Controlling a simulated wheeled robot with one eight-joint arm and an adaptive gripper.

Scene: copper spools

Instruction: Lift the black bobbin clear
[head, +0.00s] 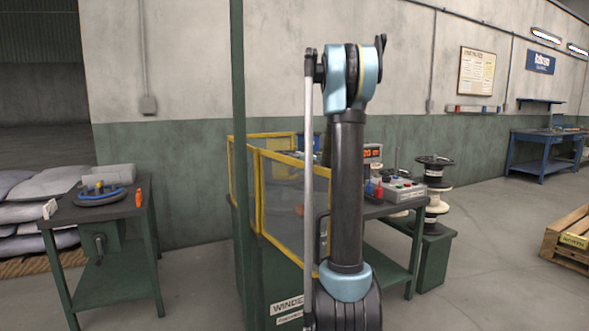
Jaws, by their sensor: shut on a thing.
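My gripper is not visible in the head view; my own upright arm fills the middle and hides what lies behind it. A black spool (434,172) sits on top of a stack of spools to the right of the bench. I cannot tell whether it is the black bobbin of the task. No other black bobbin can be made out. The yellow-framed mesh guard (292,205) of the winder stands behind and left of my arm, and its inside is partly hidden.
A green bench (392,212) carries a grey control box (403,190). Paler spools (437,197) stand under the black one on a green block (434,258). A side table (85,212) is at left, near stacked sacks (40,187). A pallet (570,240) lies at right; floor before it is clear.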

